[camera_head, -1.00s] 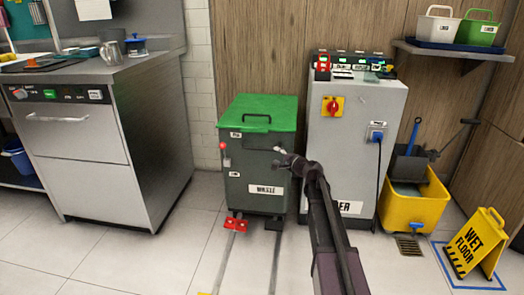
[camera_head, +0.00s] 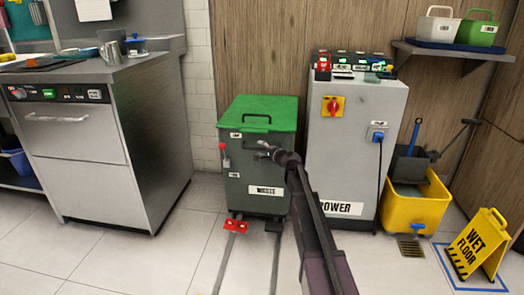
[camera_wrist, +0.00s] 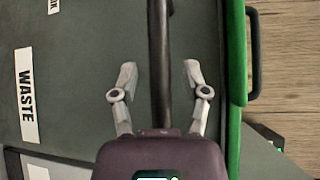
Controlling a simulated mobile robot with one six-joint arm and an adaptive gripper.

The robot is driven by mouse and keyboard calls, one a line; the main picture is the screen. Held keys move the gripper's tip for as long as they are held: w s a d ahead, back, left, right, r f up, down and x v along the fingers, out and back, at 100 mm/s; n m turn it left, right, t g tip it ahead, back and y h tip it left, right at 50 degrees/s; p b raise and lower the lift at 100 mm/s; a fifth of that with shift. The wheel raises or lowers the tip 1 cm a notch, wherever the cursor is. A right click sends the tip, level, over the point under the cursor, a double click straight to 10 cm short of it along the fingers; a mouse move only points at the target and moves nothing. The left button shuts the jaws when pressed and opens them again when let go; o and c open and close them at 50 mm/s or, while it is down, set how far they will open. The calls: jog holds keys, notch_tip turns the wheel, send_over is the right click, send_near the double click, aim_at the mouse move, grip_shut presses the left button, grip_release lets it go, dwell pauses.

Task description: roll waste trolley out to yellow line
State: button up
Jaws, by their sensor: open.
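The waste trolley (camera_head: 245,185) is a dark grey-green bin with a green lid (camera_head: 260,112) and a "WASTE" label. It stands upright against the wood wall at the back end of two floor rails (camera_head: 230,262). A red pedal or stop (camera_head: 235,226) sits at its front foot. My gripper (camera_head: 262,152) is in front of the trolley's front face. In the wrist view my gripper (camera_wrist: 159,80) is open, with one finger on each side of a dark bar (camera_wrist: 160,50) on the trolley. Whether the fingers touch the bar cannot be told.
A grey power cabinet (camera_head: 353,150) stands close on the right, and a steel dishwasher (camera_head: 105,150) on the left. A yellow mop bucket (camera_head: 415,208) and a wet-floor sign (camera_head: 477,245) are further right. The floor between the dishwasher and rails is clear.

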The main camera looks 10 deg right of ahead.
grip_shut()
